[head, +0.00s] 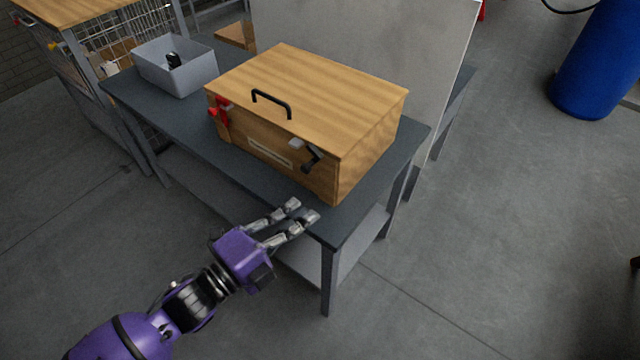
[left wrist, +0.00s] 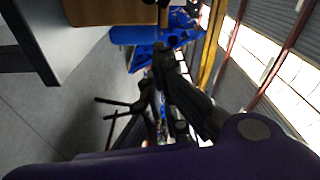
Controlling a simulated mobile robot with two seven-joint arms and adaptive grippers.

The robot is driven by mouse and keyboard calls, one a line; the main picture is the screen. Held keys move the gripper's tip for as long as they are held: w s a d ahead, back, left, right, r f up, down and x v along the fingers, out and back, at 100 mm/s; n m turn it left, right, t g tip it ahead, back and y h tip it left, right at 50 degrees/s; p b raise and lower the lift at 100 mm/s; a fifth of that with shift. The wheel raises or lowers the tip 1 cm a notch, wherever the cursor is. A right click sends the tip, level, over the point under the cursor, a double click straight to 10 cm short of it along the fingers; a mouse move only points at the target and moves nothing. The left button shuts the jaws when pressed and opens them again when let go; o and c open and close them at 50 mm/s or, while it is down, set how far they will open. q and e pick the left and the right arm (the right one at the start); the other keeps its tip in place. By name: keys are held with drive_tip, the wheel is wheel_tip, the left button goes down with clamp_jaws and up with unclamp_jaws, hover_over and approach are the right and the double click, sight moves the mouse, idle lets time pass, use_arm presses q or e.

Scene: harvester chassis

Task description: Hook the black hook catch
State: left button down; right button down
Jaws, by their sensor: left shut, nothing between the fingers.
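A wooden box (head: 300,90) with a closed lid and a black handle (head: 271,100) sits on the dark table. The black hook catch (head: 313,160) is on the box's front face near the right corner, its black arm hanging at a slant below a small light grey piece (head: 296,144) near the lid edge. Whether they touch is too small to tell. My left gripper (head: 303,210) is shut and empty, in front of and below the catch, near the table's front edge, apart from the box. Its dark fingers show in the left wrist view (left wrist: 165,90). My right gripper is not in view.
A red catch (head: 219,111) is on the box's front left. A grey bin (head: 175,78) holding a dark item stands on the table's far left. A pale panel (head: 365,45) rises behind the box. The table's front edge (head: 225,165) lies close to my gripper. A blue cylinder (head: 597,65) stands at right.

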use_arm(q)
drive_tip(key=shift+d+r, duration=0.1)
drive_tip(key=shift+d, duration=0.05)
drive_tip(key=p+x, duration=0.1)
drive_tip(key=x, duration=0.9)
drive_tip(key=a, duration=0.1)
drive_tip(key=w+a, duration=0.1)
drive_tip(key=a+f, duration=0.1)
drive_tip(key=shift+w+a, duration=0.25)
drive_tip(key=shift+a, duration=0.15)
drive_tip(key=shift+r, duration=0.1)
